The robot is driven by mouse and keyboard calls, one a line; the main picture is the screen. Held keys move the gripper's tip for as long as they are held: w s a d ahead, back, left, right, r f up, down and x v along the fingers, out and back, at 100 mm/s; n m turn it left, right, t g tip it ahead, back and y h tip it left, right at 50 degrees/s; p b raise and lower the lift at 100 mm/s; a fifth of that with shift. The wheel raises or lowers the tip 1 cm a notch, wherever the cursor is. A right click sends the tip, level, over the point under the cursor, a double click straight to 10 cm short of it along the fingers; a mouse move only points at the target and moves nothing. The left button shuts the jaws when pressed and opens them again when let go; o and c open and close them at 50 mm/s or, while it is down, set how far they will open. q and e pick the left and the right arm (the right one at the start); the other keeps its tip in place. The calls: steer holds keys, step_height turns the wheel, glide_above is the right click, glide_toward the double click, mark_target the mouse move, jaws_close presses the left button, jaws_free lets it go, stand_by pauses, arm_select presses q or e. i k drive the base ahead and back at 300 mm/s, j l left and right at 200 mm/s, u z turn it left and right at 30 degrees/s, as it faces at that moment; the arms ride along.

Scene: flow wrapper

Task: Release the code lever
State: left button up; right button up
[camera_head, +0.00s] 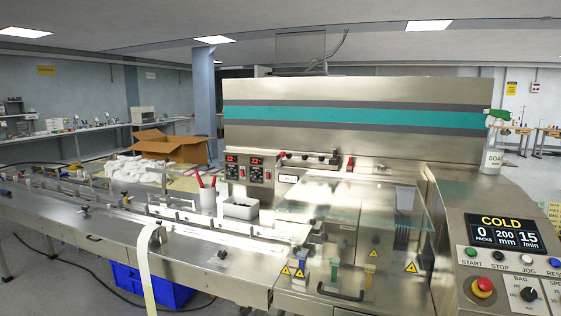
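The flow wrapper (255,95) is a steel machine with a teal stripe. I cannot tell which part is the code lever. A small red handle (350,164) stands on the ledge above the clear guard (350,200). A dark bar with red ends (308,160) lies to its left. Behind the guard's lower front are a blue-topped part (302,263), a green-topped part (334,270) and a yellow-topped part (370,268). The guard appears lowered, with a black handle (340,294) at its front edge. Neither of my grippers is in view.
The control panel (507,240) at the right reads COLD and has buttons and a red stop knob (483,287). A pale strip (146,265) hangs in front.

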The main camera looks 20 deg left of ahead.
mark_target(279, 163)
steer(key=i+j+z, duration=0.4)
steer(key=j, duration=0.2)
steer(key=i+j+z, duration=0.35)
steer(key=j, duration=0.4)
steer(key=i+j+z, duration=0.2)
steer(key=j, duration=0.2)
steer(key=i, duration=0.05)
